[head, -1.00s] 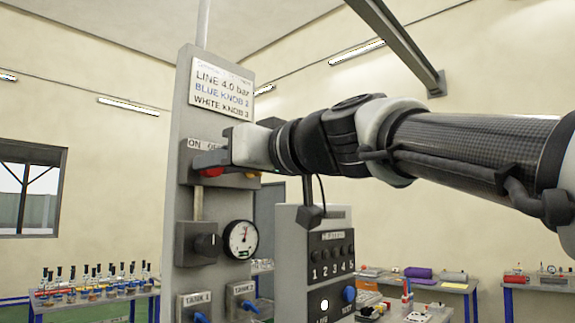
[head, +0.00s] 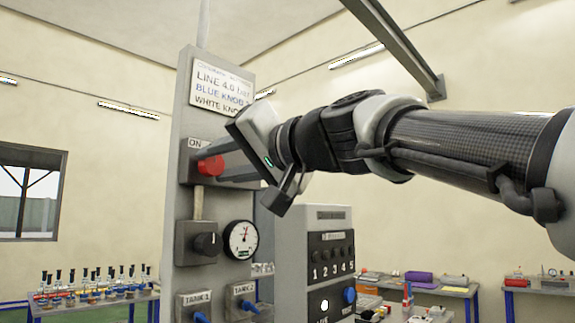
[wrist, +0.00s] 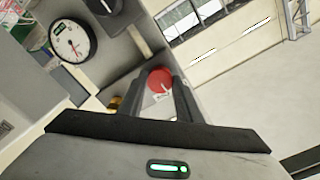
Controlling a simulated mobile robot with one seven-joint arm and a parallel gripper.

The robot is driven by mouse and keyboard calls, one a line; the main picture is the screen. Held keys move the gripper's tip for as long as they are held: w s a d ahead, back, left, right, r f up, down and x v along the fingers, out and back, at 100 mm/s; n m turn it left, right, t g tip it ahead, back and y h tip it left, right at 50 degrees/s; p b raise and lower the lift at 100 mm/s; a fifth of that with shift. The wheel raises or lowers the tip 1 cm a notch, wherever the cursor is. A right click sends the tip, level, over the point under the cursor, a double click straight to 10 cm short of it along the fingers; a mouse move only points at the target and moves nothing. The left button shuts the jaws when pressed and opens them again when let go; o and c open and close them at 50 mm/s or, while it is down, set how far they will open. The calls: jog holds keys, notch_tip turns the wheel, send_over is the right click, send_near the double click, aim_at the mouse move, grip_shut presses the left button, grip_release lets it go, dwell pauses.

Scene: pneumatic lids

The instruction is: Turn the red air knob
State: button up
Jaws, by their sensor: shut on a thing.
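The red air knob (head: 209,166) is on a grey block under an ON label on the upright panel. It also shows in the wrist view (wrist: 158,78), with a pale mark on its face. My gripper (head: 212,162) comes from the right and is shut on the red knob, one finger above it and one below. It is rolled to a slant. In the wrist view the fingers (wrist: 157,92) lie on either side of the knob. The OFF end of the label is hidden behind my gripper.
Below are a black knob (head: 206,244), a round gauge (head: 241,240) and blue TANK handles (head: 250,307). A sign (head: 221,86) is above. A numbered box (head: 331,250) with a blue knob (head: 349,295) stands right of the panel.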

jog(key=m, duration=0.4)
jog(key=shift+m+p, duration=0.3)
jog(key=shift+p, duration=0.05)
jog(key=shift+m+p, duration=0.7)
jog(key=shift+m, duration=1.9)
jog(key=o, duration=1)
jog(key=shift+o, duration=0.2)
jog(key=shift+d, duration=0.1)
jog(key=b+v, duration=0.1)
jog(key=v, duration=1.6)
